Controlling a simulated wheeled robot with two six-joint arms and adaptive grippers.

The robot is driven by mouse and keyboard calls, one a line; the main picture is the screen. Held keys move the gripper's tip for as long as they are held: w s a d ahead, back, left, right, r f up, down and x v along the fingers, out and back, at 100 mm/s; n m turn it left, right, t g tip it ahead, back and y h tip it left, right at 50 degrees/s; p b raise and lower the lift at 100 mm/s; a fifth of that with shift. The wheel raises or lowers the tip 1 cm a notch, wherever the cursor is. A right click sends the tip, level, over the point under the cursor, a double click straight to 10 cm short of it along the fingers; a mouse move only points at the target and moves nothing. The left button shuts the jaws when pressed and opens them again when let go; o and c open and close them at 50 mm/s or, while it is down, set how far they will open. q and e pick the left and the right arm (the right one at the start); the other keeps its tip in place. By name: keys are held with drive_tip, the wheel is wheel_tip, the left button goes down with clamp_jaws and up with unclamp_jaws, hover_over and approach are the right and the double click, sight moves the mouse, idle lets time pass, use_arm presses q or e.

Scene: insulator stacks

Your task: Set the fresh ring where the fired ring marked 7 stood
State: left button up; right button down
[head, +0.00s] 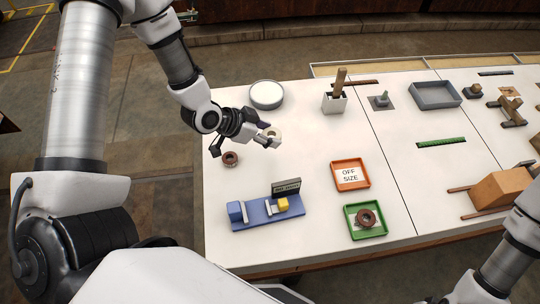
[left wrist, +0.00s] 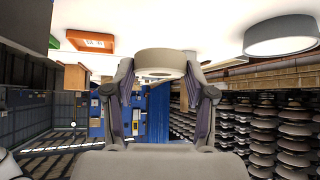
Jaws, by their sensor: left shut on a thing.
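My left gripper (head: 266,134) is shut on a pale cream ring (head: 274,132), held over the white table. In the left wrist view the ring (left wrist: 160,62) sits between both fingertips (left wrist: 160,78). A dark brown fired ring (head: 231,158) lies on the table, left of and nearer than the gripper. Another brown ring (head: 366,217) lies in a green tray (head: 384,232) at the front. I cannot read a number on either brown ring. My right gripper is out of view; only part of that arm shows at the lower right.
A round grey-white dish (head: 266,94) stands behind the gripper. An orange tray (head: 361,185) labelled OFF SIZE and a blue gauge (head: 262,218) with a yellow block stand in front. A white box (head: 334,104) holds a wooden handle. Bare table lies around the nearer brown ring.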

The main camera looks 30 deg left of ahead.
sight(277, 154)
use_arm(q)
wheel_tip(277, 154, down, 8)
drive_tip(key=shift+d+f, duration=0.1)
drive_tip(key=shift+f, duration=0.2)
drive_tip(key=o, duration=1.2)
drive_tip(key=shift+o, duration=0.2)
drive_tip(key=shift+r, duration=0.3)
drive_tip(key=v, duration=0.5)
drive_tip(key=shift+p, duration=0.3)
drive_tip(key=p+v, duration=0.3)
drive_tip(key=v, duration=0.4)
